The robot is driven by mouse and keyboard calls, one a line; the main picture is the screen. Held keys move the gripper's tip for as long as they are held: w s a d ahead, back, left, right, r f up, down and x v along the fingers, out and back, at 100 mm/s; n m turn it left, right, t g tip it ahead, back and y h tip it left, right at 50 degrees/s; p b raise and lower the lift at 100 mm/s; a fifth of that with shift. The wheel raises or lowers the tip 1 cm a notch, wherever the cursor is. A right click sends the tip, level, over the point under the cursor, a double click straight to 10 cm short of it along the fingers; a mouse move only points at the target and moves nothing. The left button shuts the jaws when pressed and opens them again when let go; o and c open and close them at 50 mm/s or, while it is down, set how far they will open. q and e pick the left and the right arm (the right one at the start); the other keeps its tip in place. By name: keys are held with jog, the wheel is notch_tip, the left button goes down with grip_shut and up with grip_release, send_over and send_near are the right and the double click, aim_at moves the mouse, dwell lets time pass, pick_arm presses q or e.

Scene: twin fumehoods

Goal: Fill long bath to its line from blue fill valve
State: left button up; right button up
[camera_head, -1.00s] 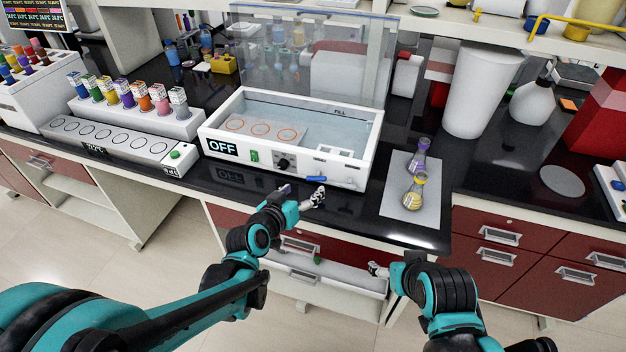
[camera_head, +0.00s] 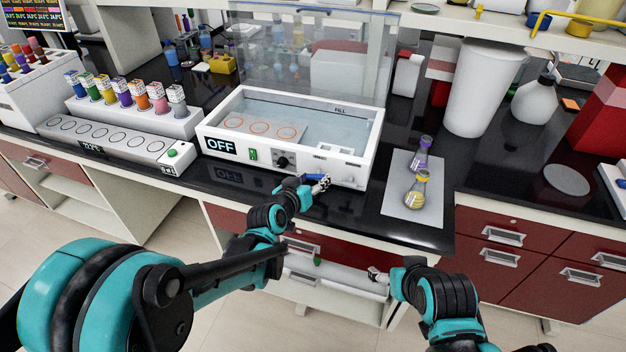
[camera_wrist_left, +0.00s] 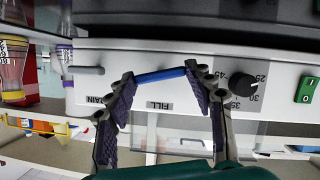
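The blue fill valve handle (camera_wrist_left: 160,75) is on the front panel above a FILL label (camera_wrist_left: 159,105) in the left wrist view. My left gripper (camera_head: 320,183) is at this handle. In the wrist view its fingers (camera_wrist_left: 162,84) are wide apart, one at each handle end; contact is unclear. My right gripper (camera_head: 378,275) is low before the drawers, its fingers too small to read.
A pale drain handle (camera_wrist_left: 88,70) sits beside the fill valve. Right of the bath, two flasks (camera_head: 417,190) stand on a light mat (camera_head: 398,207). Left is a rack of coloured-cap bottles (camera_head: 130,95).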

pick_arm(q)
jog(key=c, duration=0.3)
jog(key=shift+d+m+y, duration=0.15)
jog(key=shift+m+y, duration=0.55)
jog(key=shift+m, duration=0.4)
jog(key=o, duration=1.1)
jog(key=shift+o, duration=0.2)
jog(key=v, duration=1.2)
jog(key=shift+s+f, duration=0.2)
